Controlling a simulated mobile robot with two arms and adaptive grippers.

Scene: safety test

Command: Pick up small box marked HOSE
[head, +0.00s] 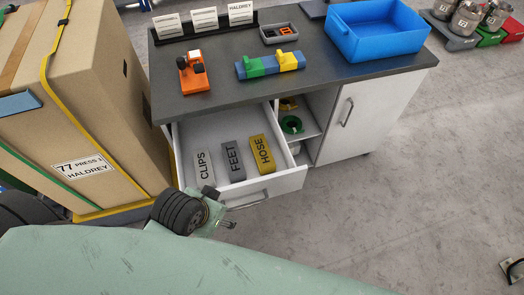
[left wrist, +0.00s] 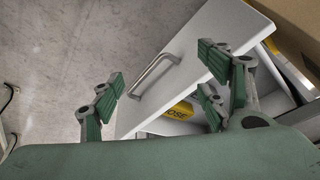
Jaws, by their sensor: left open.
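The small yellow box marked HOSE (head: 262,155) lies in the open white drawer (head: 290,179), at the right of a row. The dark grey FEET box (head: 233,161) is beside it, and the light grey CLIPS box (head: 203,168) is farther left. My left gripper (head: 219,209) is open at the drawer's front edge, nearer to me than the HOSE box and apart from it. In the left wrist view its spread fingers (left wrist: 158,95) show before the drawer front, and part of the HOSE box (left wrist: 180,112) shows behind it. My right gripper is not in view.
A large carton (head: 112,95) stands close on the left. The floor at right is mostly clear.

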